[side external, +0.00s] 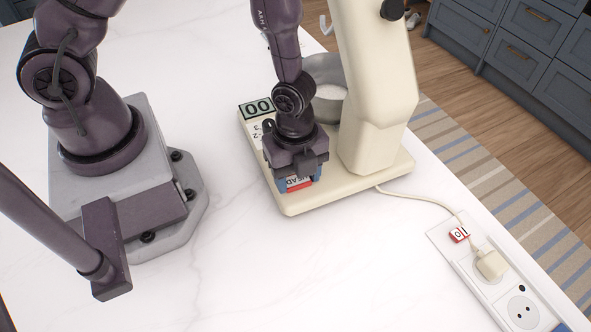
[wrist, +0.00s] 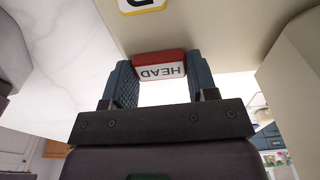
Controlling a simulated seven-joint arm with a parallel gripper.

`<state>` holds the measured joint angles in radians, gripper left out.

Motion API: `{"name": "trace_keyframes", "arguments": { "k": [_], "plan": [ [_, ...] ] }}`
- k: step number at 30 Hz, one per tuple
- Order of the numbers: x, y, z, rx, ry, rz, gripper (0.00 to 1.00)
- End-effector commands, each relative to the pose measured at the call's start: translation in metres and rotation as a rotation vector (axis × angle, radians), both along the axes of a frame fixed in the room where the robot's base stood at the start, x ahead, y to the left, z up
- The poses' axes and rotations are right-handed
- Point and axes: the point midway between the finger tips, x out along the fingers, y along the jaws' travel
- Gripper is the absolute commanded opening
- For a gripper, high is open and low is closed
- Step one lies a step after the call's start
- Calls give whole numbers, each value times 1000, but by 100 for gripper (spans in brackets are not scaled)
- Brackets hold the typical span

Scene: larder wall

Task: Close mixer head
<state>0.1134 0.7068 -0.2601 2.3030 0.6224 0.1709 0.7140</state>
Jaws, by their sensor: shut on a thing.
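The cream mixer (side external: 372,90) stands on its flat base on the white counter. Its upper part rises tilted and runs out of the top of the side view, so the head's end is hidden. A red and white block marked HEAD (side external: 298,184) sits at the near end of the base; it also shows in the wrist view (wrist: 160,66). My gripper (side external: 297,181) points down over that end. Its blue fingers lie on either side of the HEAD block and are shut on it.
A metal bowl (side external: 326,75) stands behind my gripper on the mixer base. A cord runs from the base to a plug (side external: 491,265) in a socket strip with a red switch (side external: 459,234). The front counter is clear.

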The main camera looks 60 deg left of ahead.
Motion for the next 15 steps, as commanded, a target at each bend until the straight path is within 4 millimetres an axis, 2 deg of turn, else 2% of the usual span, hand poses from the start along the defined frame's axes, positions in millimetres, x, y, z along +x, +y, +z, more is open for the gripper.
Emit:
{"name": "trace_keyframes", "arguments": {
  "k": [1, 15],
  "plan": [
    [-2, -13, 1, -33, -3, -15, 10],
    [-4, -21, 1, -88, 3, -17, 9]
  ]
}}
